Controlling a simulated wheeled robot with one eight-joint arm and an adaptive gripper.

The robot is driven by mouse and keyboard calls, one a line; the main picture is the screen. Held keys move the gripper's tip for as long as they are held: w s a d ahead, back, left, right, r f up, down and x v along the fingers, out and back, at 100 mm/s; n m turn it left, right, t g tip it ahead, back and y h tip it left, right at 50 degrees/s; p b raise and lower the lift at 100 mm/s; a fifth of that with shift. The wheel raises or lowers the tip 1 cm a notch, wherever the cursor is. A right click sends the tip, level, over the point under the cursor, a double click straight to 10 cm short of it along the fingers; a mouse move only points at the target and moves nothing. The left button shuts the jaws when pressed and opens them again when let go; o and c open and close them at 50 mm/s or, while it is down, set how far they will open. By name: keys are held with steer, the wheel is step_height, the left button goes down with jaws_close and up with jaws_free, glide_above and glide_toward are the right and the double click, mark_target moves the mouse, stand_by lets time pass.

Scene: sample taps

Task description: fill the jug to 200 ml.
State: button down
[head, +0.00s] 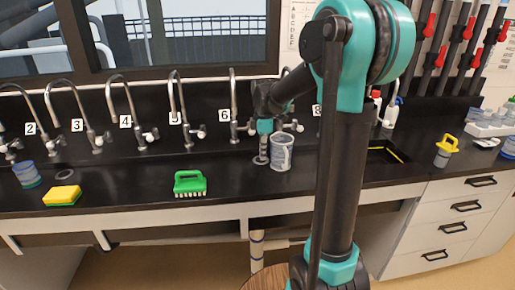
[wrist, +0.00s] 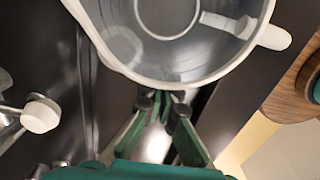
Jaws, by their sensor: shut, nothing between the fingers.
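The jug (head: 281,152) is a clear, pale-rimmed vessel standing upright on the black counter, by the taps right of the number 6 label. In the wrist view the jug (wrist: 180,40) fills the top, seen from above with its spout at the right. I cannot make out a water level or markings. My gripper (wrist: 163,97) is shut and empty, its fingertips together close to the jug's near rim; I cannot tell whether they touch it. In the head view my gripper (head: 264,128) is at the jug's left. The tap labelled 6 (head: 233,105) stands left of it.
More taps, such as the one labelled 4 (head: 125,110), line the back. A green brush (head: 189,183), a yellow sponge (head: 62,195) and a blue-grey cup (head: 27,174) lie to the left. A sink opening (head: 384,155) and a yellow-topped container (head: 444,152) are to the right. My arm hides part of the counter.

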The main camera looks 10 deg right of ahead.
mark_target(276, 152)
steer(key=shift+d, duration=0.9)
steer(key=shift+w+d, duration=0.1)
steer(key=shift+d, duration=1.55)
